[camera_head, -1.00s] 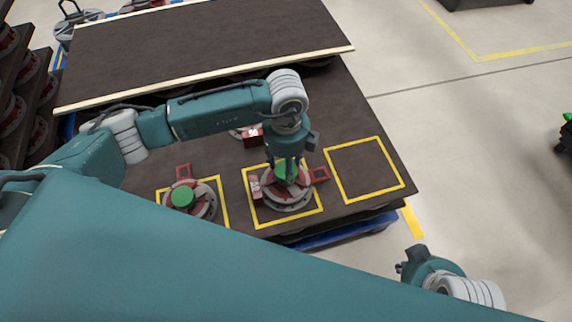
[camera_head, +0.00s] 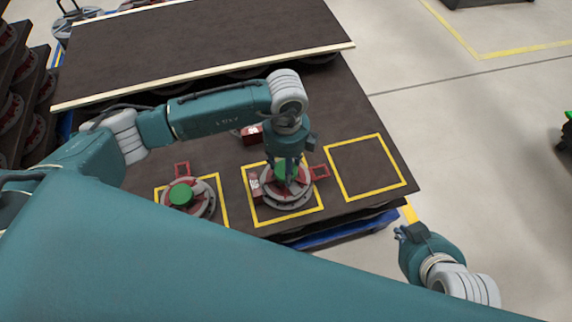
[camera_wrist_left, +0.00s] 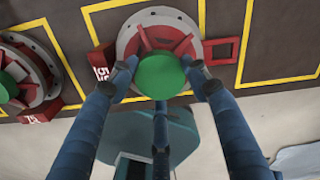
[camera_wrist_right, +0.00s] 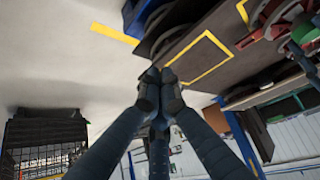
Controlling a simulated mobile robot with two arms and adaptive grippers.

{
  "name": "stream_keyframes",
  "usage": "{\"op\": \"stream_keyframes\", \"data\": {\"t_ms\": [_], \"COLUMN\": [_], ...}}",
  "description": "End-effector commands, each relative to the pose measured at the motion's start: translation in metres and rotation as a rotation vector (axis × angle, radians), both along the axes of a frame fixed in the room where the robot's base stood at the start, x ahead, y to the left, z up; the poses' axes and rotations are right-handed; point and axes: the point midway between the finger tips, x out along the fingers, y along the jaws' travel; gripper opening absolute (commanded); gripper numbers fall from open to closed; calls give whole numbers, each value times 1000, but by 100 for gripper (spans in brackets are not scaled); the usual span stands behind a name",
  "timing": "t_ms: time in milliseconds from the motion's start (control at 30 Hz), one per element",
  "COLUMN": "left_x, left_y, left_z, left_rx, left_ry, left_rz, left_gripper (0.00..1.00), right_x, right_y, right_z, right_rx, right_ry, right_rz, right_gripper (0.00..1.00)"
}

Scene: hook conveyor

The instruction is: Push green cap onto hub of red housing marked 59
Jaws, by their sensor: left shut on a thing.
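The round green cap (camera_wrist_left: 160,76) is gripped between the fingers of my left gripper (camera_head: 286,178); it also shows in the head view (camera_head: 280,169). The cap covers the centre of a red housing (camera_wrist_left: 140,38) on a grey round base in the middle yellow square (camera_head: 287,193). A red tag (camera_wrist_left: 102,74) on its left side bears a turned number that seems to be 59. Whether the cap touches the hub is hidden. My right gripper (camera_head: 402,236) is off the table's right front corner; its fingertips meet with nothing between them in the right wrist view (camera_wrist_right: 160,78).
Another housing (camera_head: 203,197) with a green cap (camera_head: 181,194) stands in the left square. The right yellow square (camera_head: 366,168) is empty. Another red-tagged part (camera_head: 251,136) lies behind my left gripper. A dark raised slab (camera_head: 200,40) with pale edges crosses the back.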

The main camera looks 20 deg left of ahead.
Motion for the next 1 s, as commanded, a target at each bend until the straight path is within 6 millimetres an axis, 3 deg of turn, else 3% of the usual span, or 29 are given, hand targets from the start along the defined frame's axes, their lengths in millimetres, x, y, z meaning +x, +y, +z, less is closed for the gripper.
{"op": "stream_keyframes", "data": {"t_ms": [600,1000], "left_x": [0,0], "left_y": [0,0], "left_z": [-12,-13], "left_rx": [0,0], "left_ry": [0,0], "left_rz": [0,0], "left_gripper": [34,34], "right_x": [34,42], "right_y": [7,10], "right_z": [20,26], "right_rx": [20,30], "right_ry": [-155,-184], "right_rz": [15,14], "right_gripper": [0,0]}}
